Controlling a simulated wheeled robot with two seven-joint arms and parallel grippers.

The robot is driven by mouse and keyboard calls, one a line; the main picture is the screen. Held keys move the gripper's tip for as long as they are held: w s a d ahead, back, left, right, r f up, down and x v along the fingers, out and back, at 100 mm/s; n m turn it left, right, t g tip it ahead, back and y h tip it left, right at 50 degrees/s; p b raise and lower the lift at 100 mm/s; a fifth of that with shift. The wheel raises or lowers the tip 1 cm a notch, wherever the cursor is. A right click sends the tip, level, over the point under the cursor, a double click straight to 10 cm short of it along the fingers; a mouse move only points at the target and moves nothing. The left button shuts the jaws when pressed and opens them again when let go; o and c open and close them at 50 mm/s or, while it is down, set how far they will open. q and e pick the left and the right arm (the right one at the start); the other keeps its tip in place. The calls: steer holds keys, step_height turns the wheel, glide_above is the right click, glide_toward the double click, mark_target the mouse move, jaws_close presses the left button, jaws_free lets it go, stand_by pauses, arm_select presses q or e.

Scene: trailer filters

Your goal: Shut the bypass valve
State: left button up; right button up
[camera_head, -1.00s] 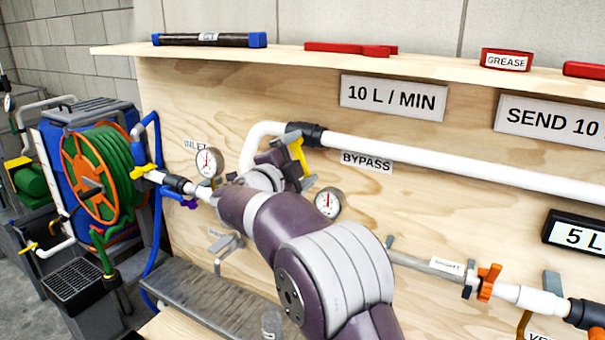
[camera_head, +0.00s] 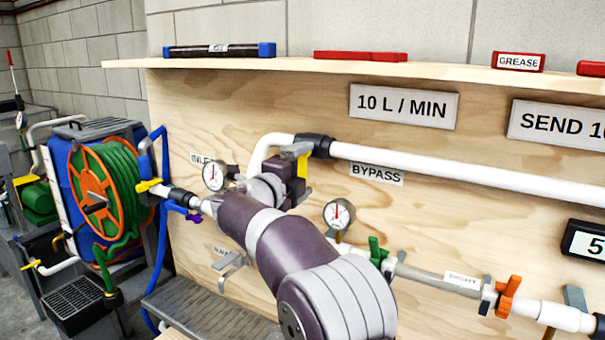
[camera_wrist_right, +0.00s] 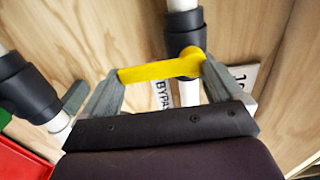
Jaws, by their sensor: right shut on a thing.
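The bypass valve's yellow handle (camera_head: 297,149) is on the black fitting (camera_head: 316,146) at the left end of the white bypass pipe (camera_head: 430,165). My right gripper (camera_head: 299,160) is shut on this handle. In the right wrist view, the yellow handle (camera_wrist_right: 160,70) spans between my right gripper's two grey fingers (camera_wrist_right: 160,78). There it lies roughly crosswise to the pipe and its black fitting (camera_wrist_right: 187,36). The BYPASS label (camera_head: 376,174) is just below the pipe. My right arm hides part of the pipework beneath. My left gripper is not in view.
Pressure gauges (camera_head: 214,176) (camera_head: 338,213) stand close to both sides of my right arm. A green valve handle (camera_head: 377,252) and an orange one (camera_head: 508,296) are on the lower pipe. A wooden shelf (camera_head: 440,72) runs above. A hose reel (camera_head: 98,190) stands at left.

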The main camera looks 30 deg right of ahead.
steer(key=shift+f, duration=0.5)
steer(key=o, duration=1.1)
steer(key=shift+o, duration=0.2)
steer(key=shift+a, duration=0.1)
steer(key=shift+s+a+r, duration=0.15)
steer(key=shift+s+r, duration=0.05)
steer(key=shift+s+a, duration=0.15)
steer(key=shift+a, duration=0.2)
steer(key=b+v, duration=0.1)
steer(key=v, duration=1)
steer(key=shift+s+a+b, duration=0.25)
steer(key=shift+a+b, duration=0.05)
steer(key=shift+b, duration=0.05)
steer(key=shift+r, duration=0.15)
